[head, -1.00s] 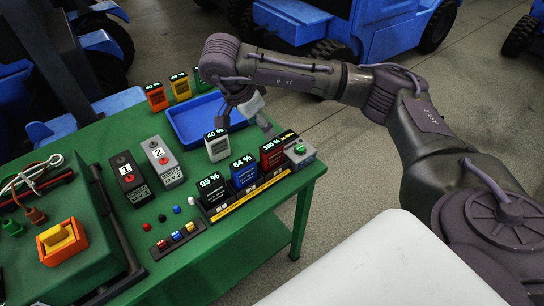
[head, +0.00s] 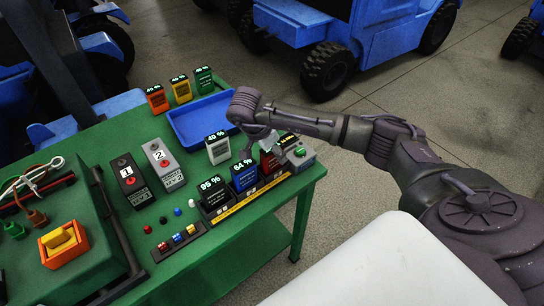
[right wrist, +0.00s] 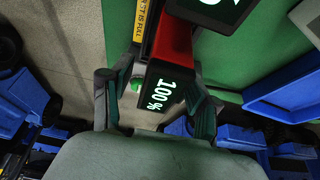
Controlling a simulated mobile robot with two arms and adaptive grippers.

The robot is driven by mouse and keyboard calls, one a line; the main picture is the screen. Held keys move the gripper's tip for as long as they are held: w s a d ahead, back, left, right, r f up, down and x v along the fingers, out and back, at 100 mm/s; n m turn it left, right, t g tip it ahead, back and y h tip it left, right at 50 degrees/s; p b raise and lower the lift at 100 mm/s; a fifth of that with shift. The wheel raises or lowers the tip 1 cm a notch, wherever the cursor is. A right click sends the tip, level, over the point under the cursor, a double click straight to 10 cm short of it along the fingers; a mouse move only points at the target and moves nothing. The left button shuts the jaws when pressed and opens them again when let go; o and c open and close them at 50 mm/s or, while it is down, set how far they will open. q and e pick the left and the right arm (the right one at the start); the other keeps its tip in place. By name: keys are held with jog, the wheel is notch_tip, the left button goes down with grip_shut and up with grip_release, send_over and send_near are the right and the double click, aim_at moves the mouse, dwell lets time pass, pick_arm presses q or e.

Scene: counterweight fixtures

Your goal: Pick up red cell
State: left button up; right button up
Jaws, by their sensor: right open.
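The red cell (head: 266,163) stands at the right end of the row in the charging rack (head: 243,201), partly hidden by my right gripper (head: 262,143) in the head view. My left gripper is not in view.
A blue cell (head: 244,176) and a black cell (head: 213,193) stand in the same rack, left of the red one. A white cell (head: 218,150) is behind. A grey box with a green button (head: 299,153) is close on the right. A blue tray (head: 185,128) lies behind.

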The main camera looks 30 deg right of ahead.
jog(key=shift+d+f, duration=0.15)
jog(key=shift+f, duration=0.2)
jog(key=shift+c, duration=0.3)
grip_shut()
jog(key=shift+r, duration=0.2)
